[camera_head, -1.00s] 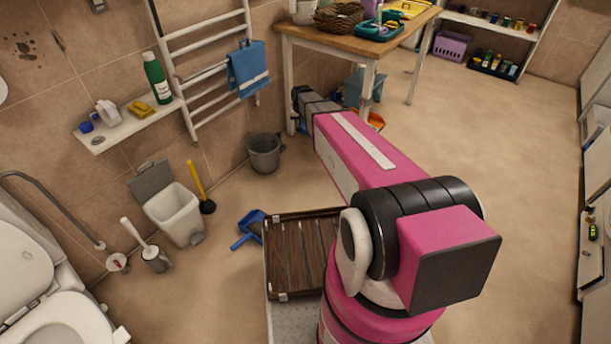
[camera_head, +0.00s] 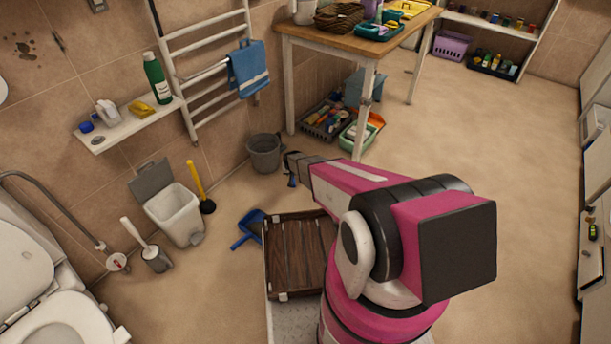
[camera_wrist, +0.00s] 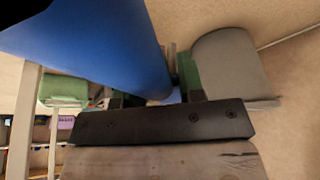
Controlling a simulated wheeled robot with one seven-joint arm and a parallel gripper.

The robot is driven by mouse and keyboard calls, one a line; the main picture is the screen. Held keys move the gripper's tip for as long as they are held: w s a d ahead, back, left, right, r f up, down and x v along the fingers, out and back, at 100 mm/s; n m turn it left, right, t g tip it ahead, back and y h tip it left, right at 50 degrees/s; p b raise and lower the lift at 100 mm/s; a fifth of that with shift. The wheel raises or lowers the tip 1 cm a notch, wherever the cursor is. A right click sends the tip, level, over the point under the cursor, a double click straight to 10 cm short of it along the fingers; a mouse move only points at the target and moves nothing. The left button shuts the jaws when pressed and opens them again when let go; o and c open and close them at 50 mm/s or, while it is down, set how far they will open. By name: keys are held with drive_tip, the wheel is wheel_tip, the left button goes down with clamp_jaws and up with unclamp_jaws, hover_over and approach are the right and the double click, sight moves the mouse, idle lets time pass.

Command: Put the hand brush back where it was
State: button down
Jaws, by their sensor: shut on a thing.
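My gripper (camera_head: 289,165) is shut on a blue thing, which I take to be the hand brush (camera_head: 292,181). Only a small blue part of it shows under the gripper in the head view. In the wrist view it is a large blue shape (camera_wrist: 100,40) that runs down to the gripper's fingers (camera_wrist: 155,98); its bristles cannot be made out. The gripper is above the floor, right of the grey bucket (camera_head: 264,154) and in front of the table. A blue dustpan (camera_head: 248,230) lies on the floor to the lower left.
A yellow-handled plunger (camera_head: 197,182), a white pedal bin (camera_head: 175,212) and a toilet brush (camera_head: 152,255) stand along the wall. The floor at right is clear.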

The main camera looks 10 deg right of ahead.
drive_tip(key=shift+w+d+f, duration=0.1)
drive_tip(key=shift+d+f, duration=0.05)
drive_tip(key=shift+f, duration=0.35)
drive_tip(key=w+d+f, duration=0.2)
drive_tip(key=d, duration=0.1)
drive_tip(key=w+d+f, duration=0.2)
drive_tip(key=d, duration=0.1)
drive_tip(key=w+d+f, duration=0.2)
drive_tip(key=d, duration=0.1)
drive_tip(key=shift+w+f, duration=0.15)
drive_tip(key=shift+f, duration=0.2)
drive_tip(key=shift+d+f, duration=0.1)
drive_tip(key=shift+f, duration=1.9)
drive_tip(key=shift+f, duration=0.1)
drive_tip(key=c, duration=0.7)
unclamp_jaws()
drive_tip(key=shift+c, duration=0.2)
